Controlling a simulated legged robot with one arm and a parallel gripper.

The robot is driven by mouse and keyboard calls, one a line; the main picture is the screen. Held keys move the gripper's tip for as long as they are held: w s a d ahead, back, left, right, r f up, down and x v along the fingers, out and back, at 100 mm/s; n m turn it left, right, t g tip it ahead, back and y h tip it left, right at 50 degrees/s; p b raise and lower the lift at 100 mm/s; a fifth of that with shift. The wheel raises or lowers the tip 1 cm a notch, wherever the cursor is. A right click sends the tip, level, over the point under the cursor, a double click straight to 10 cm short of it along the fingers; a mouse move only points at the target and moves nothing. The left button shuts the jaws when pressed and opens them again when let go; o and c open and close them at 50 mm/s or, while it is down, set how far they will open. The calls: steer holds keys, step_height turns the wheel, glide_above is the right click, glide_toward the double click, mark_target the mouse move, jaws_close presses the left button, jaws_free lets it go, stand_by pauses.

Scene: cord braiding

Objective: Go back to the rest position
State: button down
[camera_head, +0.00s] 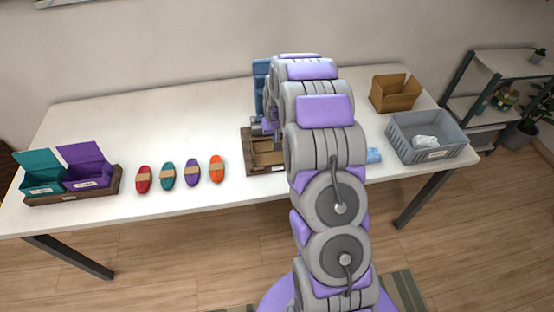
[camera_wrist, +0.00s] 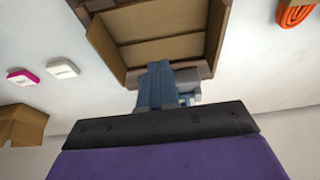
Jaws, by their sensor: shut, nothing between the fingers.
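My gripper (camera_head: 262,128) hangs over the wooden tray in the middle of the table, shut and empty. My arm hides part of it in the head view. The wooden tray (camera_head: 245,150) has a tan inside and looks empty where it shows; it also appears in the wrist view (camera_wrist: 215,30). A blue upright thing (camera_head: 261,82) stands behind the tray, partly hidden by my arm. A blue-grey piece (camera_wrist: 157,85) shows by the tray's edge in the wrist view. Red (camera_head: 143,179), teal (camera_head: 167,176), purple (camera_head: 192,172) and orange (camera_head: 217,168) cord bundles lie in a row.
Teal (camera_head: 45,184) and purple (camera_head: 88,178) open boxes sit in a wooden holder at the left. A grey crate (camera_head: 438,158) holding something white and a cardboard box (camera_head: 395,94) stand at the right. Pink (camera_wrist: 22,75) and white (camera_wrist: 62,67) items lie beside the tray.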

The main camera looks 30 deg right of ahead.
stand_by(0.3)
steer(key=s+a+r+n+g, duration=0.1)
steer(key=s+a+r, duration=0.5)
steer(key=s+r, duration=0.25)
steer(key=s+a+r+n+g, duration=0.1)
steer(key=s+a+r, duration=0.5)
steer(key=s+r, duration=0.3)
steer(key=s+a+r+g, duration=0.1)
steer(key=s+a+r, duration=0.1)
steer(key=s, duration=1.1)
steer(key=s+a+r+n+g+y, duration=0.1)
steer(key=s+a, duration=0.3)
steer(key=s, duration=1)
steer(key=shift+s+r+g, duration=0.15)
steer(key=shift+r+g, duration=0.35)
steer(key=shift+r, duration=0.4)
